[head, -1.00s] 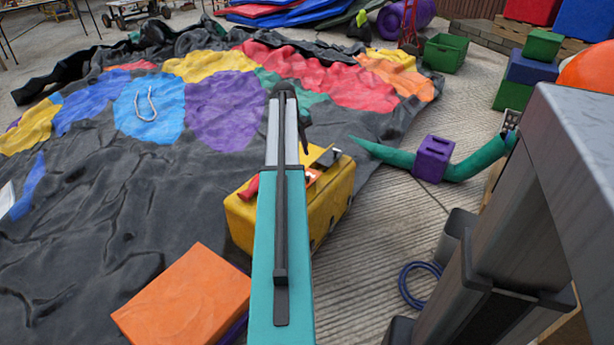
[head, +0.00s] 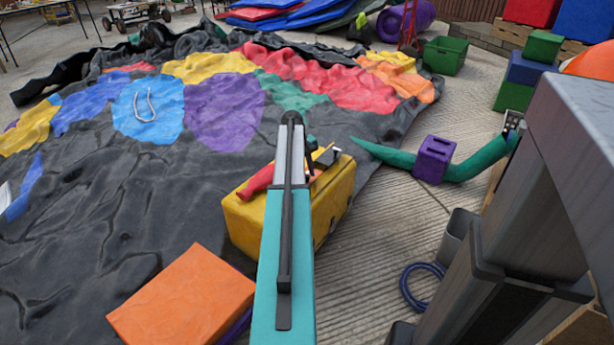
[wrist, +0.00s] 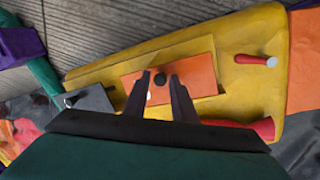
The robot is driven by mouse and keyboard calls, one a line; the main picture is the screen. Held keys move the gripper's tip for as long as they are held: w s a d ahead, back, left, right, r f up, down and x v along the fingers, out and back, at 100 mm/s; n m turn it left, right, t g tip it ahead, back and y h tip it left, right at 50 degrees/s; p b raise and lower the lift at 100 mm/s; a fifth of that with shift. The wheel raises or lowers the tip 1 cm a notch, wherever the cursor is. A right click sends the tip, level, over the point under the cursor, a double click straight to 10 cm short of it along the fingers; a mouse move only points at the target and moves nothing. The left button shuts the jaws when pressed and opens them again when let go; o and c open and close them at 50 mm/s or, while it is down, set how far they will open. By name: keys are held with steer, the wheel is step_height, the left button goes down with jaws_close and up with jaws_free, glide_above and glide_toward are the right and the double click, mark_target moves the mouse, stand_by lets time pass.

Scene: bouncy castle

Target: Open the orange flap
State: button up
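In the head view the yellow block (head: 250,222) stands on the edge of the black sheet, and my arm hides most of the flap and gripper.
Red pegs (wrist: 257,60) stick out of the yellow block, and a grey plate (wrist: 88,103) with a metal piece sits at its left. An orange block (head: 182,303) lies in front. A purple block (head: 434,158) on a green tube is to the right.

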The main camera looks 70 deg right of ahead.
steer(key=shift+f, duration=0.4)
